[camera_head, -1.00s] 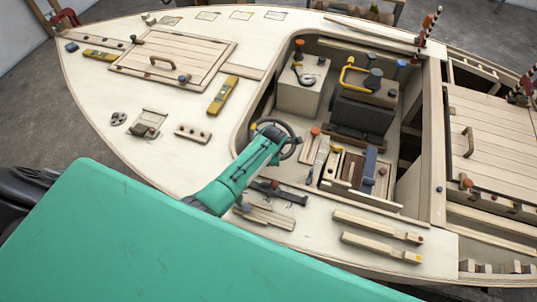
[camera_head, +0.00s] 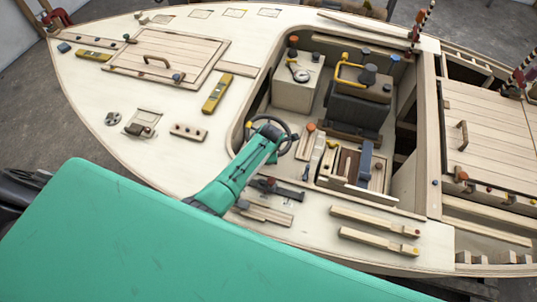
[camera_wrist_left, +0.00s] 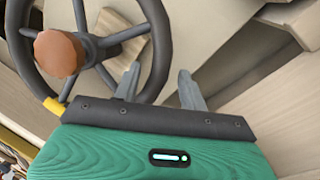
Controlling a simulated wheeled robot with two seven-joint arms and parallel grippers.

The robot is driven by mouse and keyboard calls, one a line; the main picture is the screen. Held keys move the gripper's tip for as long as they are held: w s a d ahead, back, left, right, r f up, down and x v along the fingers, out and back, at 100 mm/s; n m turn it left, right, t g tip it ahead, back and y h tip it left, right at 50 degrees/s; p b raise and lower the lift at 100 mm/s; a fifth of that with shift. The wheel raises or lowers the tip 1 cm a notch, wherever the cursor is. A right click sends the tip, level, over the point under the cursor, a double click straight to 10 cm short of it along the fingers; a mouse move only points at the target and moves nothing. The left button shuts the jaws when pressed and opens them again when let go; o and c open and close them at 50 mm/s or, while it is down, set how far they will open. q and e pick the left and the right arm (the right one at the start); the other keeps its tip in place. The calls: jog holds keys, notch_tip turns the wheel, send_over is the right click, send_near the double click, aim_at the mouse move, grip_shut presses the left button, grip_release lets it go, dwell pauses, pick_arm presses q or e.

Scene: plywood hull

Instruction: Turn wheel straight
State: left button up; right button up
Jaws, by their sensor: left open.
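The dark steering wheel (camera_head: 291,140) stands at the left edge of the open cockpit in the head view. My left arm reaches it from the lower left and hides part of it. In the left wrist view the wheel (camera_wrist_left: 163,30) has dark spokes, a brown-orange knob (camera_wrist_left: 59,53) and a yellow mark (camera_wrist_left: 54,106) on its lower left rim. My left gripper (camera_wrist_left: 158,88) is open, with one finger inside the rim and the other outside it. The rim runs between the fingers; whether they touch it I cannot tell. My right gripper is not in view.
A box with a hook (camera_head: 298,80) and a dark seat (camera_head: 357,105) stand in the cockpit. A small tool crate (camera_head: 340,186) lies right of the wheel. Two wooden bars (camera_head: 375,222) lie on the front deck. A yellow level (camera_head: 217,94) lies left of the cockpit.

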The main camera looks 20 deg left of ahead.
pick_arm(q)
jog(key=shift+d+r, duration=0.1)
jog(key=shift+r, duration=0.2)
jog(key=b+v, duration=0.1)
jog(key=v, duration=1.2)
jog(key=shift+s, duration=0.2)
